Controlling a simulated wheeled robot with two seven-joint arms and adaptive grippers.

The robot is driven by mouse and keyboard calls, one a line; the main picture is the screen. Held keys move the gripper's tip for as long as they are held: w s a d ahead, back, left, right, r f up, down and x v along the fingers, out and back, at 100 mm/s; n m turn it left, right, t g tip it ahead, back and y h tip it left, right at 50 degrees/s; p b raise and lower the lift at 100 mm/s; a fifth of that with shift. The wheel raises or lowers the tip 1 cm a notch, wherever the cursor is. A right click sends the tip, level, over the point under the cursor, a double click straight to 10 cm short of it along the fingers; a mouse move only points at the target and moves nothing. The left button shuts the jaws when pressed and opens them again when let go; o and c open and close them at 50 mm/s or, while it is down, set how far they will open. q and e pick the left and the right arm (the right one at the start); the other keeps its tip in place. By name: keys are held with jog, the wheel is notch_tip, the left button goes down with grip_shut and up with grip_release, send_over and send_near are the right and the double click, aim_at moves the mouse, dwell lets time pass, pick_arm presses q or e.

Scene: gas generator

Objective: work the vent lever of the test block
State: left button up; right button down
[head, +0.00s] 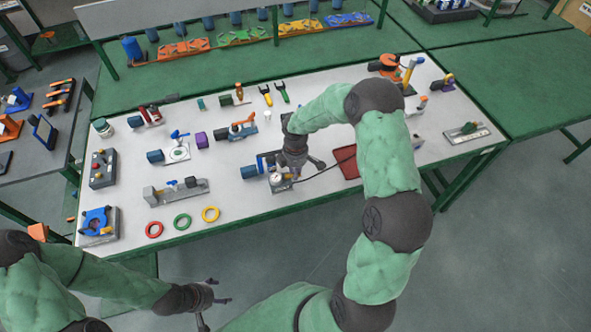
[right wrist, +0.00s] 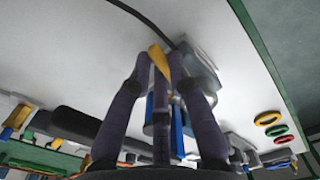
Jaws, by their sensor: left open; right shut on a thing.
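The test block (head: 281,186) stands near the front middle of the white table, with a round gauge face on its front and a blue cylinder on its left. My right gripper (head: 283,168) is right over it and hides its upper part. In the right wrist view the fingers (right wrist: 160,65) are closed together around a yellow-orange lever (right wrist: 157,58), beside the grey body of the block (right wrist: 200,70). Only part of the lever shows between the fingers, so its angle is hard to tell. My left gripper (head: 222,292) is open and empty, low in front of the table.
Red, green and yellow rings (head: 182,221) lie at the table's front edge. A grey vise-like fixture (head: 175,192) stands left of the block. A red tray (head: 346,160) is to the right. A dark cable (head: 325,170) runs from the block. Several other fixtures stand behind.

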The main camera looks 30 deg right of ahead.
jog(key=shift+w+d+n+p, duration=0.1)
jog(key=shift+w+n+p, duration=0.2)
jog(key=shift+n, duration=0.35)
jog(key=shift+w+n+p, duration=0.1)
jog(key=shift+n+p, duration=0.25)
jog(key=shift+n, duration=0.3)
jog(key=c, duration=1.1)
grip_release()
jog(key=shift+c, duration=0.2)
notch_tip(320, 180, up, 12)
